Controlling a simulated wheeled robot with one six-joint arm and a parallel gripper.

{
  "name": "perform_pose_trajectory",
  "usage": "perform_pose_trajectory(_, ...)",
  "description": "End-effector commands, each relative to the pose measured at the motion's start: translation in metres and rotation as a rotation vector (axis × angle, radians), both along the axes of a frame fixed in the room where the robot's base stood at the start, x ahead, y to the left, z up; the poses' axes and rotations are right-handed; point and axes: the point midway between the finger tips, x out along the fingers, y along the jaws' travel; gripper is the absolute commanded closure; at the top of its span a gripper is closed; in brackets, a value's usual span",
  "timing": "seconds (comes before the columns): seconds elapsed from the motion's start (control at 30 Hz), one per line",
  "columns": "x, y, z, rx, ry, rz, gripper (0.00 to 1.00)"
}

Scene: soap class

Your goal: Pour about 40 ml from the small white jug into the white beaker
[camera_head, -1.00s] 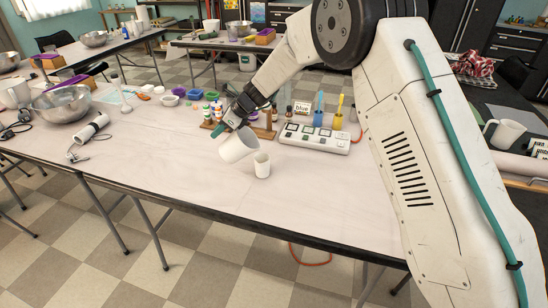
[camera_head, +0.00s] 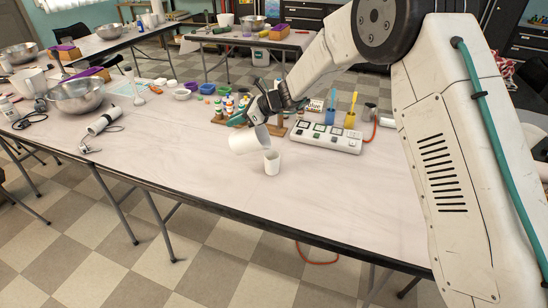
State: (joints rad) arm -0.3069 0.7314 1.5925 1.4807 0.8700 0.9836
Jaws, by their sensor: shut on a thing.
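The small white jug (camera_head: 246,145) is held tilted above the table, its mouth side down toward the right. My gripper (camera_head: 246,117) is shut on it from above and behind. The white beaker (camera_head: 272,163) stands upright on the table, just right of the jug and close to its lower edge. I cannot tell whether they touch. No stream of liquid can be made out, and the contents of both are too small to see.
Behind the jug are a wooden rack with small bottles (camera_head: 226,106) and a white multi-switch unit (camera_head: 325,138). A hand blender (camera_head: 103,124) and a steel bowl (camera_head: 77,96) lie left. The table front (camera_head: 215,185) is clear.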

Motion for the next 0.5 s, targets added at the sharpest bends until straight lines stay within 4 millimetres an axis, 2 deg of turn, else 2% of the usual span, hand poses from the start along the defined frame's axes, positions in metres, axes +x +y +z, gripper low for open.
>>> perform_pose_trajectory(0.5, -0.0025, 0.0008, 0.0022, 0.05, -0.011, 0.005, 1.0)
